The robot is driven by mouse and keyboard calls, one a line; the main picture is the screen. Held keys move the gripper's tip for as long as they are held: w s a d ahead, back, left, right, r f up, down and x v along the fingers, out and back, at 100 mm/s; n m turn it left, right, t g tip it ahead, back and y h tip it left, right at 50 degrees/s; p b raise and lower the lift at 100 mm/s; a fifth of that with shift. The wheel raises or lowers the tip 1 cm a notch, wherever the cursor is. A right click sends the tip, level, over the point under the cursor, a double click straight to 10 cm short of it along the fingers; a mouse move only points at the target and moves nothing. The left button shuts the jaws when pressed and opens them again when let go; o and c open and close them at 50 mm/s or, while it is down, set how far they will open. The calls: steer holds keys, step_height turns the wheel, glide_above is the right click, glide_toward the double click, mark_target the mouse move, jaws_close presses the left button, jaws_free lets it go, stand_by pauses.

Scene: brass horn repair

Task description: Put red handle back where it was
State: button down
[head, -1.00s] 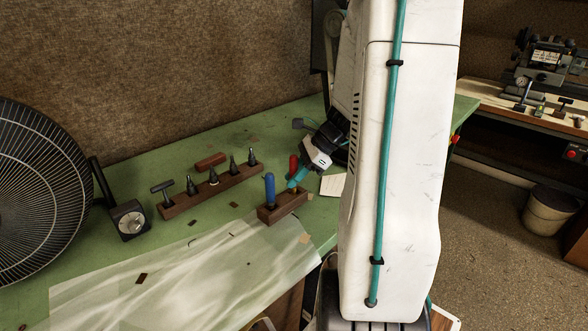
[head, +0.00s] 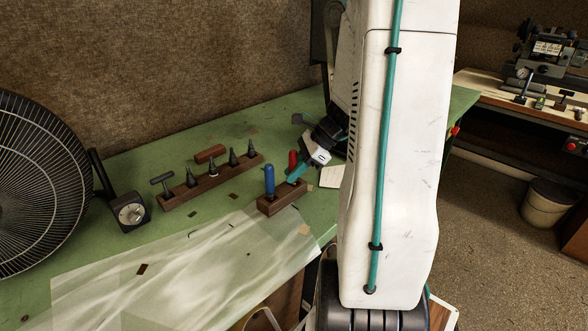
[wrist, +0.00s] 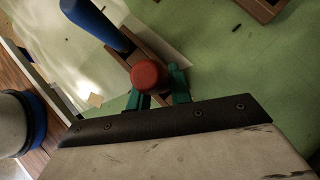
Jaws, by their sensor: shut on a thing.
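The red handle (head: 293,158) stands upright at the right end of a short wooden block (head: 268,209). In the wrist view I look down on its round red top (wrist: 149,74). My gripper (head: 296,174) is shut on the red handle, with its teal fingers (wrist: 158,92) on either side below the top. The handle's lower end is hidden by the fingers, so I cannot tell how deep it sits in the block. A blue handle (head: 269,180) stands in the block's left end; it also shows in the wrist view (wrist: 95,22).
A longer wooden rack (head: 221,181) with several dark tools stands behind to the left. A brown piece (head: 210,153) lies behind it. A dial gauge (head: 131,213) and a round fan (head: 35,185) are at left. A translucent sheet (head: 170,272) covers the bench's front.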

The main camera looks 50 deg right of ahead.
steer(key=shift+f, duration=0.1)
steer(key=c, duration=1.2)
jaws_free()
